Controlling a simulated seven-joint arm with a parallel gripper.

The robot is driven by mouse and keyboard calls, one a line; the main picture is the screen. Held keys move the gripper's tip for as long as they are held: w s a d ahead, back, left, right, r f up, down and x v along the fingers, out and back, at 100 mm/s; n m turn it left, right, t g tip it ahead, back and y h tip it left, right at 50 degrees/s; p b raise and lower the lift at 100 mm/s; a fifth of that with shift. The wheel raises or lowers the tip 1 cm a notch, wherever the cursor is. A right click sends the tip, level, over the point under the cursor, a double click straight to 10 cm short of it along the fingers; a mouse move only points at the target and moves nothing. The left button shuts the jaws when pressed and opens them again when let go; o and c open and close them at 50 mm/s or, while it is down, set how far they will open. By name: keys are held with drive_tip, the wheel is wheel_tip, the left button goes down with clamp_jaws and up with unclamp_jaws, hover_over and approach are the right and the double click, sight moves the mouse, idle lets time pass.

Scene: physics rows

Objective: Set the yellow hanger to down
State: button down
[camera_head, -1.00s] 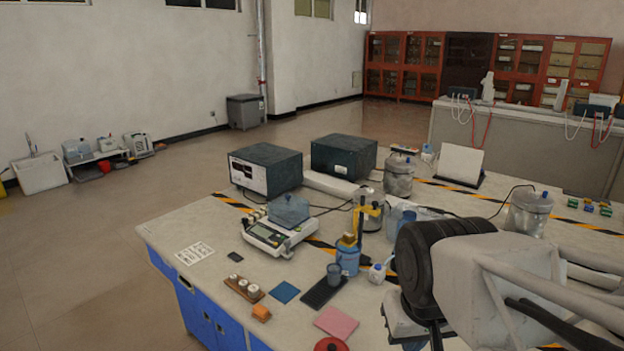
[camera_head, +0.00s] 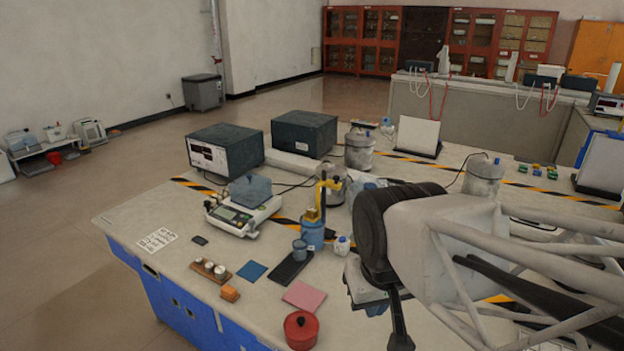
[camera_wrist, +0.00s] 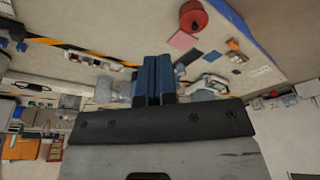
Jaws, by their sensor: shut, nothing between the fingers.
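The yellow hanger (camera_head: 323,195) is a slim upright post with a short arm at its top. It stands near the middle of the bench in the head view, directly behind a blue cylindrical container (camera_head: 312,236) that hides its lower part. I cannot tell its exact setting. My gripper (camera_wrist: 153,62) shows in the wrist view with its blue fingers together and nothing between them. It is well apart from the hanger, which I cannot make out in the wrist view. In the head view my arm fills the lower right, to the right of the hanger.
A digital balance (camera_head: 242,213) stands left of the hanger and a small white bottle (camera_head: 342,245) right of the container. A red pot (camera_head: 300,330) sits at the front edge, near a pink pad (camera_head: 304,296). Dark instrument boxes (camera_head: 225,150) stand behind.

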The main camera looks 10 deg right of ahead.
idle(0.3)
drive_tip(key=c, duration=1.4)
unclamp_jaws()
drive_tip(key=shift+w+r, duration=0.1)
drive_tip(key=shift+o, duration=1.2)
drive_tip(key=shift+w+r, duration=0.1)
drive_tip(key=shift+w, duration=0.15)
drive_tip(key=shift+o, duration=1.1)
drive_tip(key=w+d+r, duration=0.1)
drive_tip(key=w+r, duration=0.2)
drive_tip(key=w, duration=0.9)
drive_tip(key=shift+d+r, duration=0.15)
drive_tip(key=shift+r, duration=0.15)
drive_tip(key=t, duration=0.2)
approach(337, 177)
drive_tip(key=shift+w+d+f, duration=0.1)
drive_tip(key=shift+w+f, duration=0.25)
drive_tip(key=shift+w, duration=0.05)
drive_tip(key=shift+x, duration=3.9)
